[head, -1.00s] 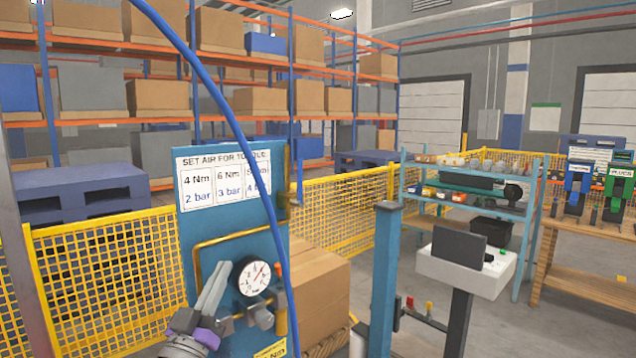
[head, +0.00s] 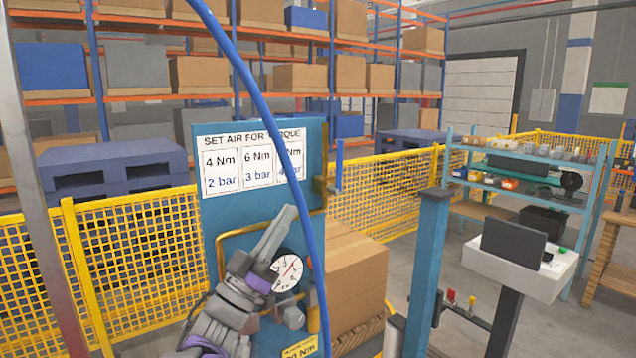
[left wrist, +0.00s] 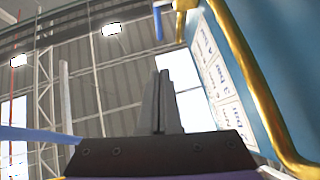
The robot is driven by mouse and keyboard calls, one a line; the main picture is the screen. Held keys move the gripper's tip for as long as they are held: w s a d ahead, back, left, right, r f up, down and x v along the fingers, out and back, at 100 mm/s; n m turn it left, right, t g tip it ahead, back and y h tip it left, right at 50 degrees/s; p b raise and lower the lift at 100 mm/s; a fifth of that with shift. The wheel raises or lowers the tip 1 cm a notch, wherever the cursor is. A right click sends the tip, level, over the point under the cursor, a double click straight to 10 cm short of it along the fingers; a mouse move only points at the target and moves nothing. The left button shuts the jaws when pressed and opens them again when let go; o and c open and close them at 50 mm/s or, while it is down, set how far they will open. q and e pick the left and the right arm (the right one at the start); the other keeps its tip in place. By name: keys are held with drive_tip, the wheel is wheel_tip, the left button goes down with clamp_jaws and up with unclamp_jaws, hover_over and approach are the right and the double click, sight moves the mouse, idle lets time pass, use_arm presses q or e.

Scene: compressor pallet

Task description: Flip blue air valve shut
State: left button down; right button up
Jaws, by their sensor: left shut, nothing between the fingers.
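The blue valve lever (head: 338,165) stands upright at the right edge of the blue panel (head: 215,218), beside a brass fitting (head: 322,187). In the left wrist view the lever (left wrist: 158,22) shows at the top, next to its brass body (left wrist: 181,20). My left gripper (head: 290,211) is in front of the panel, pointing up and right, below and left of the lever and apart from it. Its fingers (left wrist: 162,78) are together and empty. My right gripper is not in view.
A blue hose (head: 262,105) arcs in front of the panel, between my gripper and the lever in the picture. A pressure gauge (head: 287,272) sits beside my gripper, partly hidden. A brass pipe (left wrist: 245,70) runs along the panel. A blue post (head: 428,265) stands to the right.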

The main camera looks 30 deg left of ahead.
sight(338, 156)
use_arm(q)
drive_tip(key=x, duration=0.4)
drive_tip(key=w+f+p+x, duration=0.1)
drive_tip(key=x, duration=0.3)
drive_tip(key=p+x, duration=0.1)
drive_tip(key=x, duration=0.3)
drive_tip(key=shift+w+d+f, duration=0.1)
drive_tip(key=shift+w+f, duration=0.15)
drive_tip(key=shift+w, duration=0.2)
drive_tip(key=shift+w+d+f, duration=0.1)
drive_tip(key=shift+w, duration=0.25)
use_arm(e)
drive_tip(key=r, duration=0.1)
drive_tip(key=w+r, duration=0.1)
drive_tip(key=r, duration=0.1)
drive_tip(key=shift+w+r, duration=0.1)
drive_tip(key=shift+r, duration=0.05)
use_arm(q)
drive_tip(key=shift+p, duration=0.3)
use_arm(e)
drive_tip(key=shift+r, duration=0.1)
use_arm(q)
drive_tip(key=shift+w+g, duration=0.1)
drive_tip(key=shift+g, duration=0.3)
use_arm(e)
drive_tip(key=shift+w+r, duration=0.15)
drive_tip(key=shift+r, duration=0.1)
